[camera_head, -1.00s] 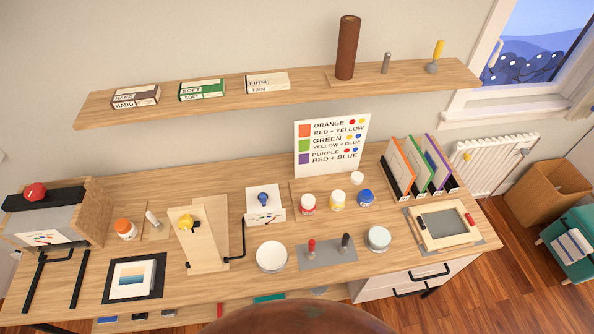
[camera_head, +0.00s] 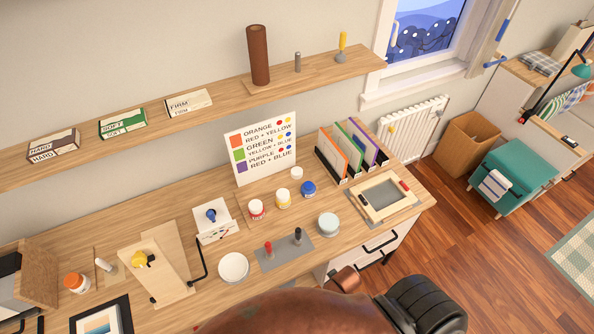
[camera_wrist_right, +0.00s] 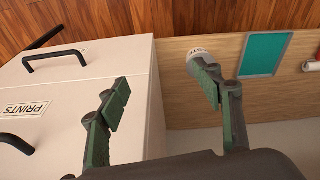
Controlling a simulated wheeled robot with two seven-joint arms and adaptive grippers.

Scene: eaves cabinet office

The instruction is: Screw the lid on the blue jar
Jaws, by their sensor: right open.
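The blue jar (camera_head: 308,190) stands on the desk, right of the yellow jar (camera_head: 283,199) and the red jar (camera_head: 257,210); its top shows blue. A small white round piece (camera_head: 296,173), possibly its lid, lies apart from it, just behind. My right gripper (camera_wrist_right: 163,90) is open and empty in the right wrist view, in front of a white drawer cabinet and a lower wooden shelf. My left gripper is in neither current view.
A grey mat (camera_head: 284,253) with red and black handled tools, a grey round tin (camera_head: 328,225) and a white bowl (camera_head: 233,268) stand in front of the jars. A colour chart (camera_head: 262,150) stands behind. The white cabinet (camera_wrist_right: 90,95) has black drawer handles.

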